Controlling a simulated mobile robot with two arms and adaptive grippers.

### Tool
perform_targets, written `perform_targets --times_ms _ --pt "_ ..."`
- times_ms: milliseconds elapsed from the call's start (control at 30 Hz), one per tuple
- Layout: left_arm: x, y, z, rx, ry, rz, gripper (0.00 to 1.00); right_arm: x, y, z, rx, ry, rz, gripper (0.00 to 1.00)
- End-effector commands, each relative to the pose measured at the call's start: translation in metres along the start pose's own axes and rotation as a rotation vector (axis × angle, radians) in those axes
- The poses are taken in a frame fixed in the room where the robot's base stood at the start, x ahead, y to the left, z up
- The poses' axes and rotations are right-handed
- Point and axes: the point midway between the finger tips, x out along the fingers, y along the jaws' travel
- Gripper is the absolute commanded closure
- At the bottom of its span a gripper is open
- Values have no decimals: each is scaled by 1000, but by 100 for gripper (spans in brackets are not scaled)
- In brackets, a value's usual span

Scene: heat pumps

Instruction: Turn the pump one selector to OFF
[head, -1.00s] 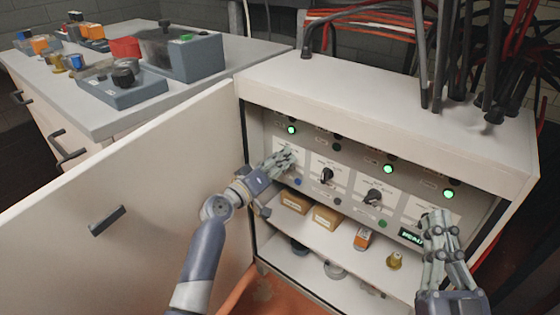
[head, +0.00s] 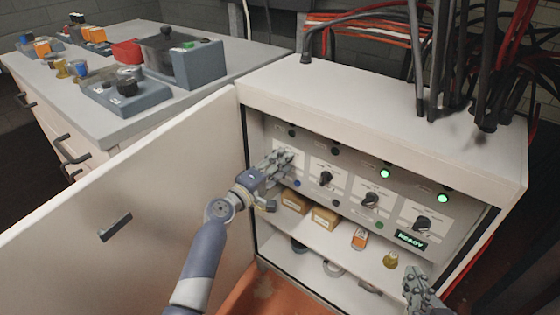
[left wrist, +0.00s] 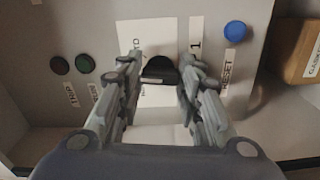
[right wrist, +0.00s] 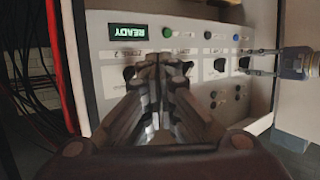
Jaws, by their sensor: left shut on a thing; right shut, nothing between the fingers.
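The pump one selector is the leftmost on the grey panel (head: 395,182) and is hidden behind my left gripper (head: 284,160) in the head view. In the left wrist view it is a black knob (left wrist: 159,70) on a white label plate, between the fingers of my left gripper (left wrist: 158,82), which is shut on it. The selector's exact pointing is hard to read. The pump one lamp (head: 291,132) above is dark. My right gripper (head: 415,275) is shut and empty, low in front of the cabinet's right side; its closed fingers also show in the right wrist view (right wrist: 163,66).
A READY display (head: 411,240) is at lower right. A blue RESET button (left wrist: 235,31) is beside my left fingers. The open door (head: 150,190) flanks the left arm. Boxes (head: 325,218) stand on the shelf.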

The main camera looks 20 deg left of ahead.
Motion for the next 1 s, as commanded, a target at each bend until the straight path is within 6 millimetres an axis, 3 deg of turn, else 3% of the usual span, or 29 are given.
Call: perform_targets --times_ms 300,800,833,900,1000 --pt "0 0 0 -110 0 -1 91 -6 4 26 0 -127 8 100" --pt "0 -1 0 -127 0 -1 91 -7 4 30 0 -146 9 100" --pt "0 -1 0 -127 0 -1 60 -7 4 30 0 -146 9 100" --pt "0 -1 0 -127 0 -1 47 -7 4 30 0 -146 9 100" --pt "0 -1 0 -126 0 -1 47 -7 4 30 0 -146 9 100"
